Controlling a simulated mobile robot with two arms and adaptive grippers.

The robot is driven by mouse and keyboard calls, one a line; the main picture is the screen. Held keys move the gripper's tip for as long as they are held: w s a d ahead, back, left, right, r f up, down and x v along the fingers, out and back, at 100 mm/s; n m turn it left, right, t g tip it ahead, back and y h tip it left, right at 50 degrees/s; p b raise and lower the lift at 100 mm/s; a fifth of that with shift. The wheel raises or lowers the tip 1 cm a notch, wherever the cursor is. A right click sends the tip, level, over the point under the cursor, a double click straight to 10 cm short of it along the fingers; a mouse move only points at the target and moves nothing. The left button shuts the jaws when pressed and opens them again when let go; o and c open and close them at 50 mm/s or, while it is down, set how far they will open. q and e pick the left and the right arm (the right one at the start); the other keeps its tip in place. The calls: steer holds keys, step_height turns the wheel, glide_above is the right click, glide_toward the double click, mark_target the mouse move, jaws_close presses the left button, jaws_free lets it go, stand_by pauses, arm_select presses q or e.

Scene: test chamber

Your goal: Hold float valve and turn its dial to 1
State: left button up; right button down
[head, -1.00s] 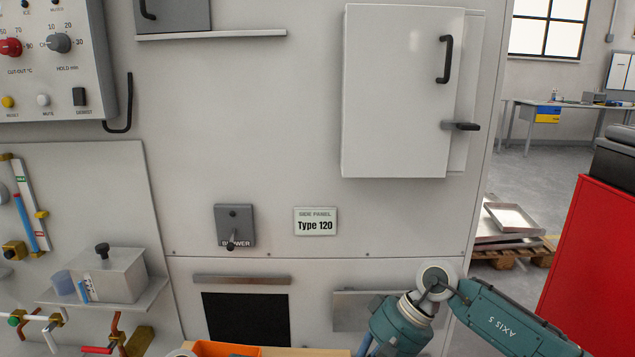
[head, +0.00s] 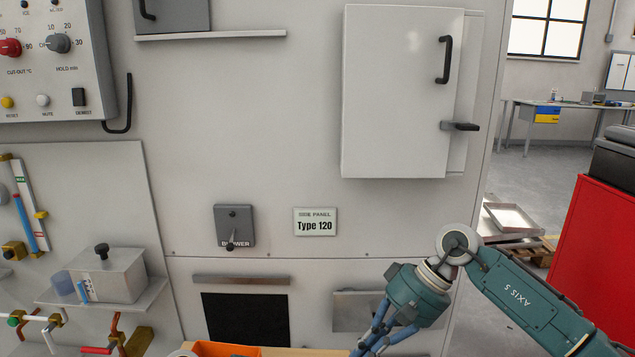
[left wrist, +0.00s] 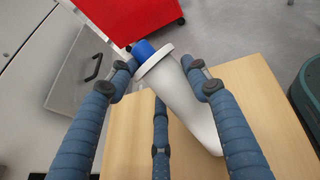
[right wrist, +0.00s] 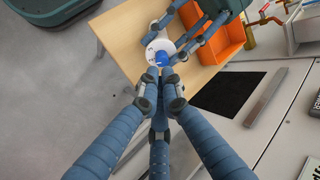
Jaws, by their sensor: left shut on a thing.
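The float valve (left wrist: 188,95) is a white tapered body with a wide collar and a blue dial (left wrist: 143,50) at its end. My left gripper (left wrist: 162,80) is shut on it and holds it tilted over the wooden table. The right wrist view shows the valve's round white face (right wrist: 152,45) with the blue dial (right wrist: 162,58) on it. Small marks on the face are unreadable. My right gripper (right wrist: 160,76) has its fingers drawn together, pointing at the dial; they look empty. In the head view my right gripper (head: 368,343) shows at the bottom; the left is out of view.
The wooden table (right wrist: 120,35) carries an orange bin (right wrist: 228,38) beside the machine. A dark panel (head: 246,318) and a metal strip (head: 241,280) are on the machine wall behind. A red cabinet (head: 600,250) stands at right. Grey floor lies clear beside the table.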

arm_select(q)
steer(key=shift+f, duration=0.25)
arm_select(e)
steer(key=shift+m, duration=0.3)
steer(key=shift+s+a+f, duration=0.4)
steer(key=shift+a+f, duration=0.35)
steer(key=shift+s+a+f, duration=0.35)
steer(key=shift+a+f, duration=0.35)
steer(key=shift+a, duration=0.1)
steer(key=shift+s+a+f, duration=0.4)
steer(key=shift+a+f, duration=0.35)
arm_select(q)
steer(key=shift+s+d+r, duration=0.1)
steer(key=shift+s+r, duration=0.05)
steer(key=shift+c, duration=0.2)
arm_select(e)
steer(key=shift+w+d+f, duration=0.15)
steer(key=shift+w+f, duration=0.2)
steer(key=shift+f, duration=0.1)
